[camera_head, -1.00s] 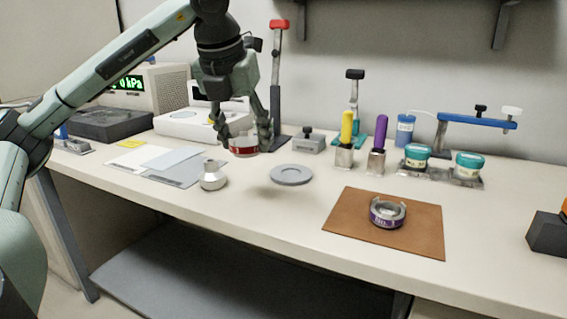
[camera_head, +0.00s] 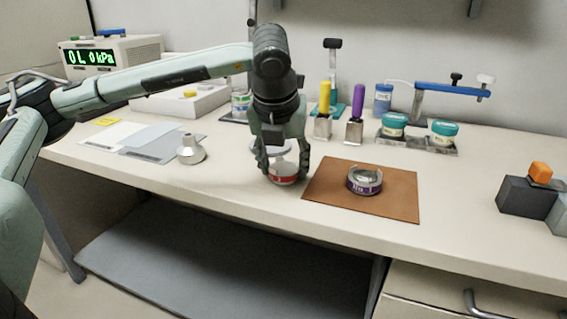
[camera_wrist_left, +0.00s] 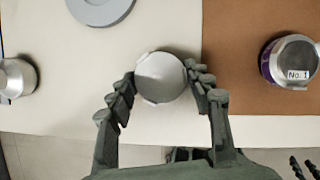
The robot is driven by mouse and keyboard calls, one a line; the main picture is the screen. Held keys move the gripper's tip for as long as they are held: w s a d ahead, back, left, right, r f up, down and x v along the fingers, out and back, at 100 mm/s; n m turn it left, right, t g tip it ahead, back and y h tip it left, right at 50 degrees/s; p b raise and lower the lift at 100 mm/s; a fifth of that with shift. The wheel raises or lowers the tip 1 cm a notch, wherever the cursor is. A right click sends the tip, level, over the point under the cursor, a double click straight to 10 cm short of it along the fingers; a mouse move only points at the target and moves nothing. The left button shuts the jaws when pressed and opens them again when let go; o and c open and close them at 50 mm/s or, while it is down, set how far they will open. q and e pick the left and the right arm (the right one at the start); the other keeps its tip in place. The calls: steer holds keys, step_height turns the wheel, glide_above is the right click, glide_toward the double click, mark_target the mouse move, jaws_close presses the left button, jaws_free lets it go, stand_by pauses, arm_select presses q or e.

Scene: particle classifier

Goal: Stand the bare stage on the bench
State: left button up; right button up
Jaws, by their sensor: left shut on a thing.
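My left gripper (camera_head: 282,162) is shut on a round metal stage with a red band (camera_head: 284,180), just left of the brown mat. In the left wrist view, the fingers (camera_wrist_left: 160,95) flank the stage's plain silver round top (camera_wrist_left: 160,77). Nothing is seen on that top. The stage looks upright, at or very near the bench top (camera_head: 240,190); I cannot tell whether it touches. Fingers hide its sides. Another stage, with a purple band and a "No. 1" label (camera_wrist_left: 298,75), sits on the mat (camera_head: 395,205).
A grey disc (camera_wrist_left: 100,8) lies behind the held stage. A silver funnel-like piece (camera_head: 190,150) stands to the left. Yellow (camera_head: 324,98) and purple (camera_head: 358,102) handled tools and teal-lidded jars (camera_head: 394,124) stand at the back. The bench's front edge is close.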

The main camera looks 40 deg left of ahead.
arm_select(q)
steer(key=o, duration=1.2)
steer(key=shift+o, duration=0.2)
steer(key=v, duration=1.2)
steer(key=shift+d, duration=0.1)
